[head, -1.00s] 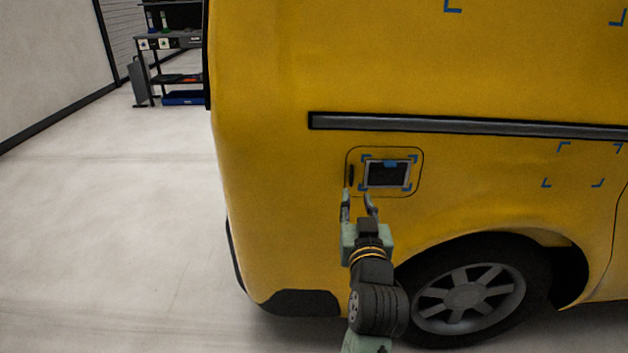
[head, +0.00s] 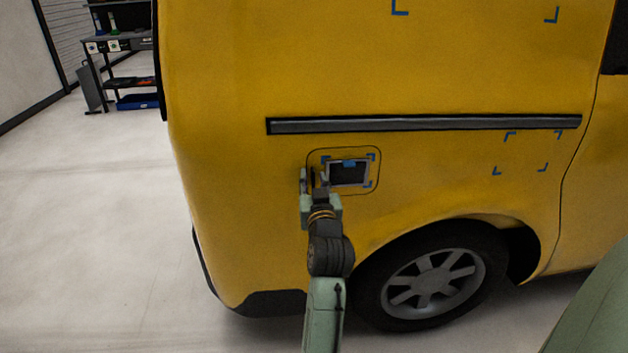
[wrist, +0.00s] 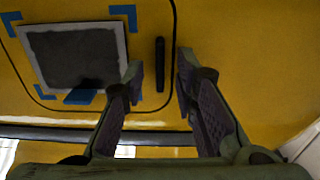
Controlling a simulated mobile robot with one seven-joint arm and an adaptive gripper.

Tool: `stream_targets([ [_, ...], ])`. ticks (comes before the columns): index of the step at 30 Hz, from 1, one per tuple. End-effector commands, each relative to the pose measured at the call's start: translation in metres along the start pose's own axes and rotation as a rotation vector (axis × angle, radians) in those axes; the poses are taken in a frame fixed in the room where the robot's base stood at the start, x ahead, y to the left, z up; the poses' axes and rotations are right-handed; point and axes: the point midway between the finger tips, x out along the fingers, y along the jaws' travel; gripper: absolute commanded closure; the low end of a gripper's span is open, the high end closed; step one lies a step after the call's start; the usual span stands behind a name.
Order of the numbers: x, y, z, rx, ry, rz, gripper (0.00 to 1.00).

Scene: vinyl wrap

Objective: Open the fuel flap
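The fuel flap (head: 319,158) is a rounded rectangle outlined on the yellow van's side, above and left of the wheel; it looks flush with the body. It bears a dark panel with a light frame (head: 348,173), held with blue tape. A slim black upright handle (wrist: 160,64) shows on the flap beside that panel in the wrist view. My gripper (head: 312,180) is at the flap's left edge and partly hides the handle in the head view. In the wrist view my gripper (wrist: 160,70) is open, its fingers on either side of the handle, with gaps visible.
A dark trim rail (head: 425,124) runs above the flap. The wheel (head: 433,284) and its arch are below right. Blue corner marks (head: 527,152) are on the body to the right. The floor (head: 95,220) left of the van is clear, with a shelf unit (head: 128,65) behind.

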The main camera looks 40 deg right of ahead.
Motion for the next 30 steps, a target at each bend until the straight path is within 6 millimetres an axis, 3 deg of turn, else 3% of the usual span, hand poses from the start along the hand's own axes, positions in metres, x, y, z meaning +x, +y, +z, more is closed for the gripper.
stream_targets([
  [5,-0.0002,-0.0001,-0.0001,0.0,0.0,0.0,0.75],
  [16,-0.0004,0.0,-0.0002,0.0,0.0,0.0,0.99],
  [30,-0.0005,0.0,-0.0002,0.0,0.0,0.0,1.0],
])
